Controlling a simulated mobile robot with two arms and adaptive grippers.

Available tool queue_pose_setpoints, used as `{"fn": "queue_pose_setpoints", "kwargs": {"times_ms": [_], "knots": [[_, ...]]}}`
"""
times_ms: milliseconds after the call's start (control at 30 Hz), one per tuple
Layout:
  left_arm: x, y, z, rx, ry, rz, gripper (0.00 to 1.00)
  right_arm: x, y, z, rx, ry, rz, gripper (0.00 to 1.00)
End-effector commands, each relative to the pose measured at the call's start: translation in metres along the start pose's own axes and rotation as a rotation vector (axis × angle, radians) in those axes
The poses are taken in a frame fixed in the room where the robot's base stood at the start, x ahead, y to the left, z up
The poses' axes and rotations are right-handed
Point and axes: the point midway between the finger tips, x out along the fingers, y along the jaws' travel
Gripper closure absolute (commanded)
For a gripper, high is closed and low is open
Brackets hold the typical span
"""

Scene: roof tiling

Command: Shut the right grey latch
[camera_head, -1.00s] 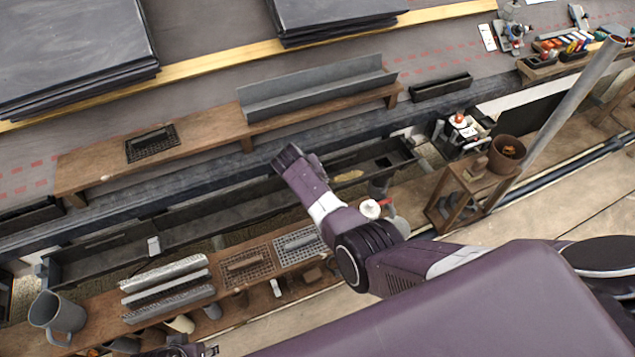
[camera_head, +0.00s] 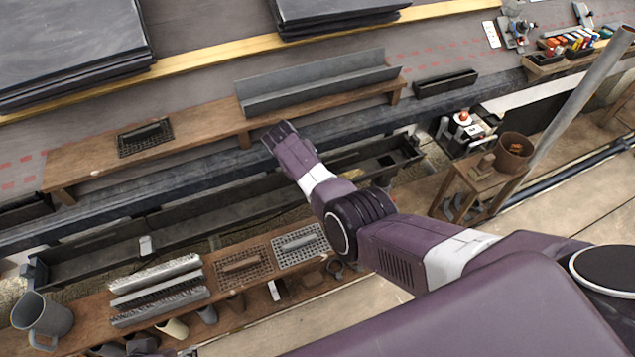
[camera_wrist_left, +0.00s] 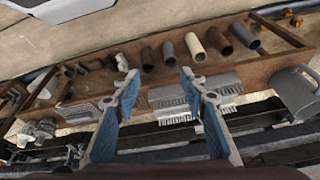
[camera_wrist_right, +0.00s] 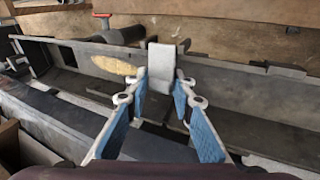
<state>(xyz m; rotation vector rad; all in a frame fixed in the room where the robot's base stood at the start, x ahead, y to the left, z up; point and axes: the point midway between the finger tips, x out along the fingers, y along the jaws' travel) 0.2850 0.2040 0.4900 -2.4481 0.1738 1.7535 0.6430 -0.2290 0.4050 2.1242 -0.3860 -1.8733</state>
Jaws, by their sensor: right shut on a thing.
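The right grey latch (camera_wrist_right: 161,66) is a pale grey block, seen upright at the gutter's edge in the right wrist view. My right gripper (camera_wrist_right: 160,76) has its blue-padded fingers on either side of the latch and is shut on it. In the head view my right gripper (camera_head: 278,134) reaches over the dark gutter (camera_head: 205,214), and its hand hides this latch. Another grey latch (camera_head: 147,245) shows on the gutter further left. My left gripper (camera_wrist_left: 158,76) is open and empty above the wooden shelf in the left wrist view.
The near wooden shelf (camera_head: 232,303) carries a grey mug (camera_head: 42,318), brushes (camera_head: 158,290) and mesh floats (camera_head: 242,267). A wooden bench (camera_head: 190,144) with a grey metal channel (camera_head: 316,84) stands behind the gutter. A slanted pole (camera_head: 585,95) rises at the right.

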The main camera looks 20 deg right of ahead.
Motion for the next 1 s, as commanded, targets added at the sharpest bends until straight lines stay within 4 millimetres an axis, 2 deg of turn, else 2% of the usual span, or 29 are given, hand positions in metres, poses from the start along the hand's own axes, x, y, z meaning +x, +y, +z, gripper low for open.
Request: {"fn": "queue_pose_setpoints", "kwargs": {"times_ms": [33, 100, 233, 400, 500, 700, 1000], "knots": [[0.006, 0.002, -0.013, 0.002, 0.052, 0.003, 0.61, 0.002, -0.007, -0.001, -0.005, -0.005, -0.012, 1.00], [0.008, 0.005, -0.043, 0.006, 0.166, 0.008, 0.61, 0.002, -0.008, -0.001, -0.011, -0.018, -0.011, 1.00], [0.003, 0.011, -0.091, 0.011, 0.356, 0.019, 0.61, 0.003, -0.008, -0.001, -0.020, -0.041, -0.011, 1.00], [-0.014, 0.018, -0.145, 0.015, 0.585, 0.032, 0.61, 0.004, -0.009, -0.001, -0.031, -0.069, -0.012, 1.00], [-0.028, 0.021, -0.171, 0.017, 0.704, 0.039, 0.61, 0.005, -0.009, 0.000, -0.037, -0.083, -0.012, 1.00], [-0.054, 0.027, -0.205, 0.018, 0.885, 0.051, 0.61, 0.005, -0.009, 0.000, -0.047, -0.104, -0.012, 1.00], [-0.077, 0.030, -0.225, 0.018, 1.014, 0.060, 0.61, 0.005, -0.008, 0.000, -0.053, -0.119, -0.012, 1.00]]}}
